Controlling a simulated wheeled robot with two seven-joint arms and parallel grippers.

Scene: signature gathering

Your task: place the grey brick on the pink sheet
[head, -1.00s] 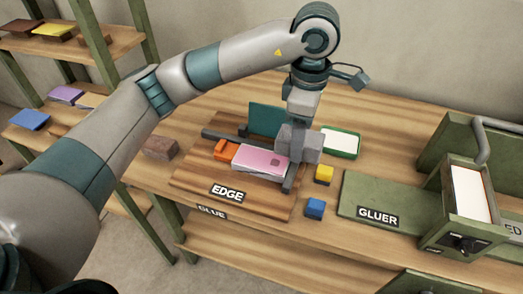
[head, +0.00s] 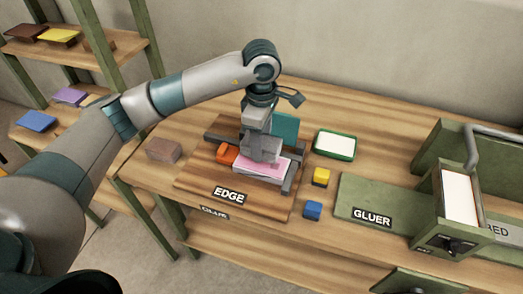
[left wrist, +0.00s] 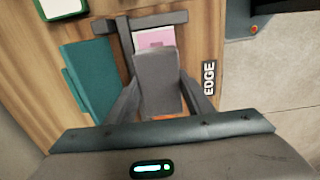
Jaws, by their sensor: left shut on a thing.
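My left gripper (head: 259,143) is shut on the grey brick (head: 264,154), over the pink sheet (head: 274,168). In the left wrist view the brick (left wrist: 155,82) sits between the two fingers, with part of the pink sheet (left wrist: 156,38) showing beyond its end. The sheet tops a light stack inside the dark corner rails of the wooden EDGE board (head: 200,183). The brick and fingers hide part of the sheet. I cannot tell whether the brick touches it. My right gripper is out of view.
An orange piece (head: 227,154) is left of the stack. A brown brick (head: 163,150) lies left.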

